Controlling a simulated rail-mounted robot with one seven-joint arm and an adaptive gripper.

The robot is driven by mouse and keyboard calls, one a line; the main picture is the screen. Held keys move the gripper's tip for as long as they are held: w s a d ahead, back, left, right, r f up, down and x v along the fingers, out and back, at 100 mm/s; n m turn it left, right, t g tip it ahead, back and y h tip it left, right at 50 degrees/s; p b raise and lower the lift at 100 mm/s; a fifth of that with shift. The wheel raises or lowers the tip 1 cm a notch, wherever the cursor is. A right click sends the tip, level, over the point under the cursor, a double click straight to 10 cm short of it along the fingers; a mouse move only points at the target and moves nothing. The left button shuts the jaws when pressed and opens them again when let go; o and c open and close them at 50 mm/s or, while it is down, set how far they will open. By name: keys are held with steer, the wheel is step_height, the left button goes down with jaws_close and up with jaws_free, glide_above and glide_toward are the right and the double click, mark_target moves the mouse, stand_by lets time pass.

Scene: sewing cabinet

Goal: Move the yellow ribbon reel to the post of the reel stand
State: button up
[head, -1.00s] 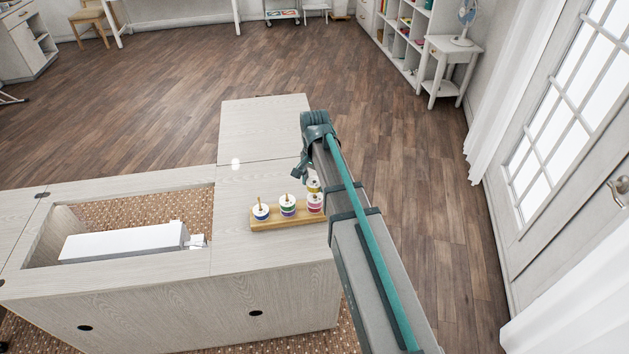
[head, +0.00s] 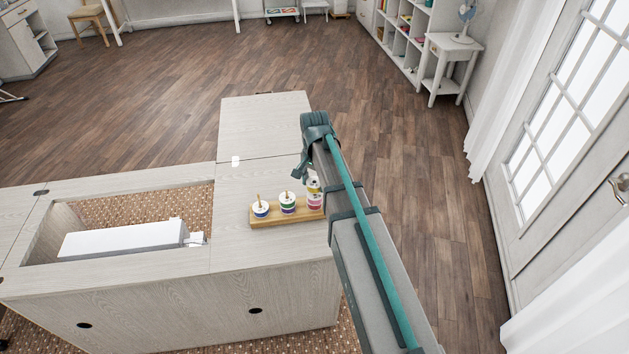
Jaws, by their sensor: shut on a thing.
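The reel stand (head: 262,222) is a wooden base on the cabinet top. White-rimmed reels sit on it: a blue-banded one at left, a green and purple one in the middle, and a pink one (head: 314,203) at right. The yellow ribbon reel (head: 314,188) is small and partly hidden, right above the pink reel at the right end. My gripper (head: 307,176) is mostly hidden by my arm; it is shut on the yellow reel. I cannot tell whether the reel touches the one below or is around the post.
A white sewing machine (head: 122,241) lies in the cabinet's recess at left. The cabinet top behind the stand (head: 265,125) is clear. A door (head: 565,150) and white curtains are at right, with open wooden floor between.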

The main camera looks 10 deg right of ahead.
steer(key=shift+f+b, duration=0.3)
steer(key=shift+f, duration=0.4)
steer(key=o, duration=1.1)
step_height(320, 180, up, 12)
stand_by(0.5)
